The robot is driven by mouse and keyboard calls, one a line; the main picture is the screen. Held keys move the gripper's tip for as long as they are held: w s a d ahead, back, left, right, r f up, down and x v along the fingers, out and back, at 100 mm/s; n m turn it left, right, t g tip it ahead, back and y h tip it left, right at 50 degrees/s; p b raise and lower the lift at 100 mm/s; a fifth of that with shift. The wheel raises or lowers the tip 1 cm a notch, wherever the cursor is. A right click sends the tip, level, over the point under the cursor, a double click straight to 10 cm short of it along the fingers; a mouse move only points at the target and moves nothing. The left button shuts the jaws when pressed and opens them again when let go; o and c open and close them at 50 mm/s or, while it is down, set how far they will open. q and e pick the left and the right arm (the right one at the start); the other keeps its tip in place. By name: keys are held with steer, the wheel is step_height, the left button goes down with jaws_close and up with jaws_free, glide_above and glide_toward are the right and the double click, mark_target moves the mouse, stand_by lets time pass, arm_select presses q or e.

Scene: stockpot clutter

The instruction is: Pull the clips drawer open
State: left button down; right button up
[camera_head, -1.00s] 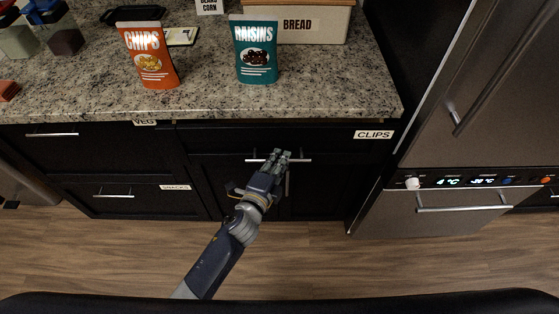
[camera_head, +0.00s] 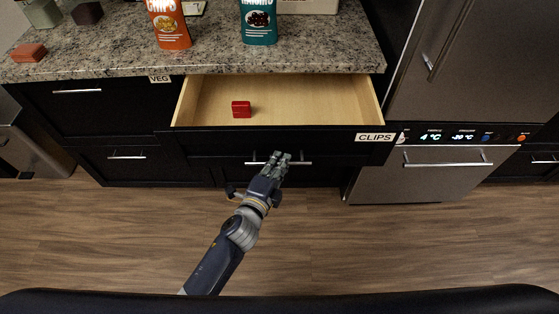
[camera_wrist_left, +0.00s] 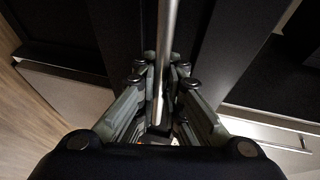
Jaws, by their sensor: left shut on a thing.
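The clips drawer (camera_head: 230,145) stands pulled out from the counter, with its pale wooden inside showing and a CLIPS label at the right of its black front. A small red block (camera_head: 241,109) lies inside it, left of the middle. My left gripper (camera_head: 277,161) is at the drawer's silver handle (camera_head: 302,162), near the middle of the front. In the left wrist view the bar of the handle (camera_wrist_left: 167,50) runs between the two fingers of the gripper (camera_wrist_left: 162,100), which are shut on it. My right gripper is in neither view.
A granite counter (camera_head: 210,55) above holds an orange chips bag (camera_head: 170,25), a teal raisins bag (camera_head: 259,22) and an orange-red block (camera_head: 29,52). A steel appliance (camera_head: 420,180) stands close at the right. The wooden floor (camera_head: 400,250) in front is clear.

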arm_select(q)
steer(key=c, duration=2)
jaws_free()
steer(key=shift+o, duration=0.2)
steer(key=v, duration=1.2)
